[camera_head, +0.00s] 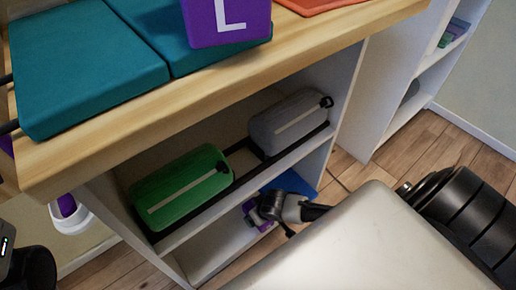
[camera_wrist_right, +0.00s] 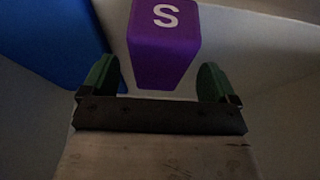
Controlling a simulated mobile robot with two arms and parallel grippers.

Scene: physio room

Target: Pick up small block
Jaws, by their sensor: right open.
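The small purple block (camera_wrist_right: 164,45) with a white letter S lies between the two green-padded fingers of my right gripper (camera_wrist_right: 158,82) in the right wrist view. The fingers are apart, with visible gaps on both sides of the block. In the head view, the right gripper (camera_head: 268,205) reaches into the lower shelf. A purple block (camera_head: 250,212) shows there beside the fingers, partly hidden by them. My left gripper is not visible.
The wooden bench top (camera_head: 150,110) overhangs the shelf and carries teal pads (camera_head: 85,65) and a large purple L block (camera_head: 228,20). A green case (camera_head: 178,188) and a grey case (camera_head: 290,122) sit on the shelf above my gripper. A blue item (camera_wrist_right: 45,40) lies beside the small block.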

